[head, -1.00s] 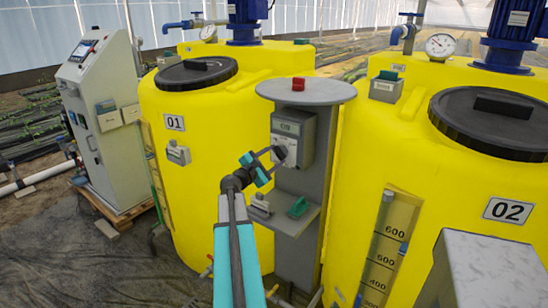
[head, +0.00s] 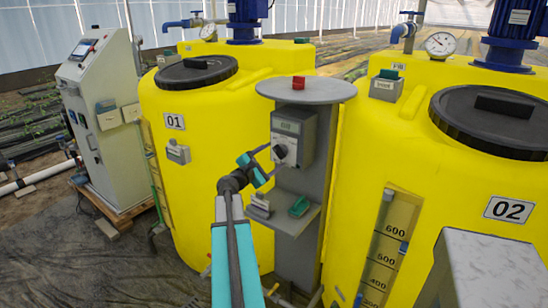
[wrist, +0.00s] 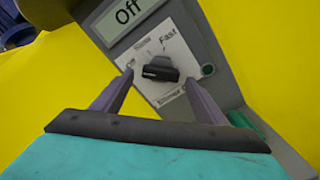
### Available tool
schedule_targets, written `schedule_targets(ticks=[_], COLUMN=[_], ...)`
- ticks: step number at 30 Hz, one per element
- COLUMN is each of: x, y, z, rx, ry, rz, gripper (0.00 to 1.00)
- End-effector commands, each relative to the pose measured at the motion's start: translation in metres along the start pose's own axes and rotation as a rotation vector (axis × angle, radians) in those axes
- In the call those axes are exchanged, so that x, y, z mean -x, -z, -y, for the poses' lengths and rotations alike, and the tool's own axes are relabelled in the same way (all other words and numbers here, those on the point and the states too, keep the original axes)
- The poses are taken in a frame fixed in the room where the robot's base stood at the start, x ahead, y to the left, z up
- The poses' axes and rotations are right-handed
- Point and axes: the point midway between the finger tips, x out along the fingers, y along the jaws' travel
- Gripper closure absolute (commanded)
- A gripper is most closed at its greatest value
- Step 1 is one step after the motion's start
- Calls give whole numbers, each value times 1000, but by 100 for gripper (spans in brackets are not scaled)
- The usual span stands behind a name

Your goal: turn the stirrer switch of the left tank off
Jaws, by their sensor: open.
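The stirrer switch is a grey box (head: 291,133) on the grey post between the two yellow tanks. Its black knob (head: 280,151) also shows in the wrist view (wrist: 160,69), lying roughly level in the picture on a pale plate with a "Fast" label. The display (wrist: 128,12) above it reads "Off". My gripper (head: 267,161) is open in front of the plate, its fingers apart on either side of the knob in the wrist view. I see no contact with the knob. The left tank (head: 215,120) is marked 01.
A round grey shelf (head: 320,90) with a red button (head: 298,83) sits above the switch box. A lower ledge (head: 290,222) carries a green-topped block (head: 299,206). Tank 02 (head: 390,150) is close on the right. A control cabinet (head: 110,140) stands far left.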

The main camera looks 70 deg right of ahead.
Motion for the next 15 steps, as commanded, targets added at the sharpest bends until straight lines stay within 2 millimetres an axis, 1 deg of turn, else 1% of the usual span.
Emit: schedule_targets(ticks=[1,15], x=[7,69], y=[0,0], z=[1,1], rx=[0,0], ry=[-1,-2], rz=[0,-2], gripper=[34,34])
